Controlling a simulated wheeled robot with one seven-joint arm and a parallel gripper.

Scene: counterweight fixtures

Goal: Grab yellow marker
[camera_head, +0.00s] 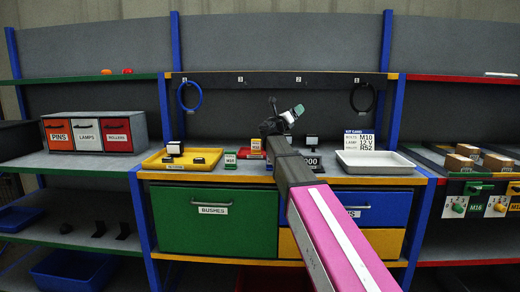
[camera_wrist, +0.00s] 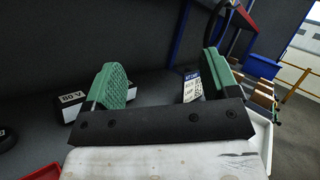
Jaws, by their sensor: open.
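I cannot make out a yellow marker for certain in either view.
A white tray (camera_head: 375,170) and a white sign card (camera_head: 359,140) are on the right of the bench. A block labelled 80 V (camera_wrist: 70,103) is left of the fingers in the wrist view. Labelled drawer boxes (camera_head: 87,132) stand left. Cable loops (camera_head: 190,96) hang behind.

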